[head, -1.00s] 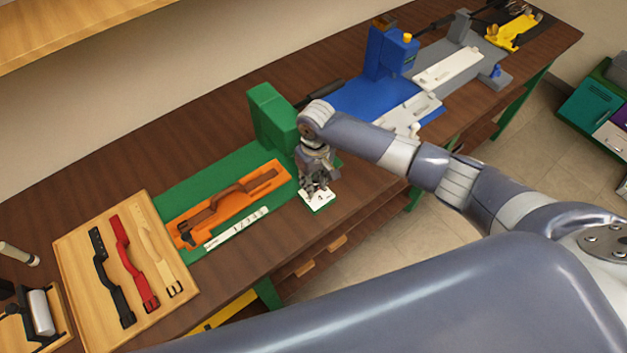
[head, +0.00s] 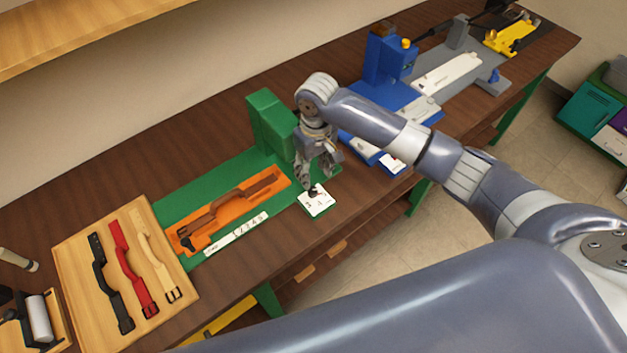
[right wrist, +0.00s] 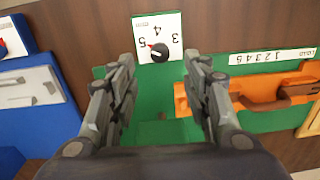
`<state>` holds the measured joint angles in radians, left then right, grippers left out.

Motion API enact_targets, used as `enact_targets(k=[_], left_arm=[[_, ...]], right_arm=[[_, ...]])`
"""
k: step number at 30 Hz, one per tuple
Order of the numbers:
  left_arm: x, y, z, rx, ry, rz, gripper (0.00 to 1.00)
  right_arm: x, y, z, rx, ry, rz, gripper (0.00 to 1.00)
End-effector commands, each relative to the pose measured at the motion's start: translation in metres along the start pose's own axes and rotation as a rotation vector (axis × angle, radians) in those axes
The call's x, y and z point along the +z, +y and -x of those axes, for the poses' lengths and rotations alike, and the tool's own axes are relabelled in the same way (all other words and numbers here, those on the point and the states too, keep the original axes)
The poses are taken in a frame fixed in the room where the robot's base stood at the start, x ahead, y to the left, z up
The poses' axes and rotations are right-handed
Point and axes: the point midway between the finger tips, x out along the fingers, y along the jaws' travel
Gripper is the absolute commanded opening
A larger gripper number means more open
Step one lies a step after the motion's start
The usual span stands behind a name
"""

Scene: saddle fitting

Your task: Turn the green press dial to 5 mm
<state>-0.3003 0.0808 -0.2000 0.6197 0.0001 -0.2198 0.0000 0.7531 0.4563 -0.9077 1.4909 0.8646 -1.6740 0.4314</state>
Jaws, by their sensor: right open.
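The green press (head: 270,112) stands on its green base at the middle of the bench. Its white dial plate (head: 317,205) lies at the base's front right corner and carries a black knob (head: 313,191). In the right wrist view the dial plate (right wrist: 146,21) shows 3, 4 and 5, and the knob (right wrist: 160,54) has a red pointer mark toward the 5. My right gripper (head: 318,175) is open and empty just above and behind the knob. Its spread fingers (right wrist: 160,64) show clear of the knob in the wrist view. My left gripper is not in view.
An orange holder (head: 225,210) with a brown strap lies on the green base, beside a white numbered strip (head: 237,233). A wooden board (head: 75,252) with black, red and cream straps lies at left. A blue press (head: 383,62) stands to the right.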

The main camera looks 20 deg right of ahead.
Motion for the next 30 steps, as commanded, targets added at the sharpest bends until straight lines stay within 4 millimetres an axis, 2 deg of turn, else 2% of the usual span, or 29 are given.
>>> enact_targets(k=[3, 10, 26, 30], left_arm=[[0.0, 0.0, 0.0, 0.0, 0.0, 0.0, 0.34], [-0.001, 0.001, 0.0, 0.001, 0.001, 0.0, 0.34], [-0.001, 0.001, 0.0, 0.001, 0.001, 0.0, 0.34], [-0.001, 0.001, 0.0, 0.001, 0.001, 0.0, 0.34]], right_arm=[[-0.001, 0.001, 0.021, 0.001, 0.003, -0.001, 0.45], [0.001, 0.001, 0.039, 0.001, 0.0, 0.0, 0.45], [0.001, 0.0, 0.039, 0.0, 0.0, 0.001, 0.45], [0.009, -0.016, 0.027, -0.022, 0.011, 0.03, 0.45]])
